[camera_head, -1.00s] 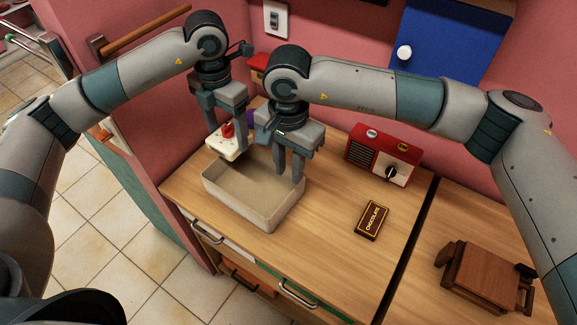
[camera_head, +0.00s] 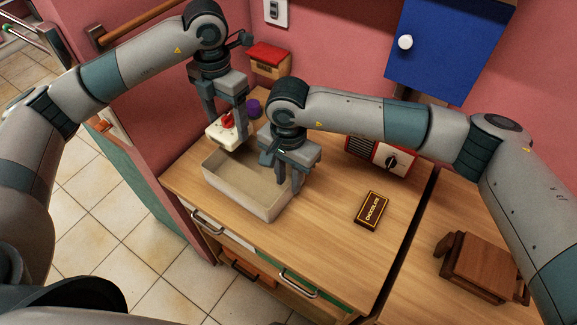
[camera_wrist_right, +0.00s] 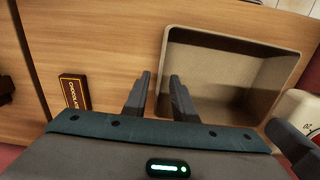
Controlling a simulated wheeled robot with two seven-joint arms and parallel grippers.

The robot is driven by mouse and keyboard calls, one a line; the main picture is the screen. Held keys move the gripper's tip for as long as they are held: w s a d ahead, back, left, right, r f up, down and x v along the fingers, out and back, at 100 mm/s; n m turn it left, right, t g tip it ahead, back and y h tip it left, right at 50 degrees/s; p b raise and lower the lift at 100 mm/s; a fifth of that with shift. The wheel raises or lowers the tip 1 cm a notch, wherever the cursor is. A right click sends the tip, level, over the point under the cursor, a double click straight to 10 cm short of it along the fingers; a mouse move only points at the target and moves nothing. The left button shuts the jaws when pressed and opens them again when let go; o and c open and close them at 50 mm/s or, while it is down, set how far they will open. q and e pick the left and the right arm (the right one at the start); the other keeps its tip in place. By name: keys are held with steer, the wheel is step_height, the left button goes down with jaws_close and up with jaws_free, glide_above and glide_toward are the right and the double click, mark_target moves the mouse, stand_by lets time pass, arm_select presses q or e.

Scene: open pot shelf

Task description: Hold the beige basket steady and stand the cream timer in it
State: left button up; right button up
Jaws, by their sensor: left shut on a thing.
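The beige basket (camera_head: 235,198) stands on the wooden counter near its front left edge. It looks empty, and it shows in the wrist view (camera_wrist_right: 240,35). My left gripper (camera_head: 226,118) is shut on the cream timer (camera_head: 218,134), which has a red knob on top. My right gripper (camera_head: 288,184) points down at the basket's right wall. In the wrist view its fingers (camera_wrist_right: 159,80) are apart, one on each side of that wall.
A chocolate box (camera_head: 372,210) lies on the counter to the right. A red radio-like box with a dial (camera_head: 392,160) stands behind it. A purple object (camera_head: 252,107) and a red-topped box (camera_head: 270,58) are behind the timer. A brown wooden item (camera_head: 485,264) is far right.

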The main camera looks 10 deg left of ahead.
mark_target(288, 188)
steer(key=shift+f, duration=2.05)
jaws_close()
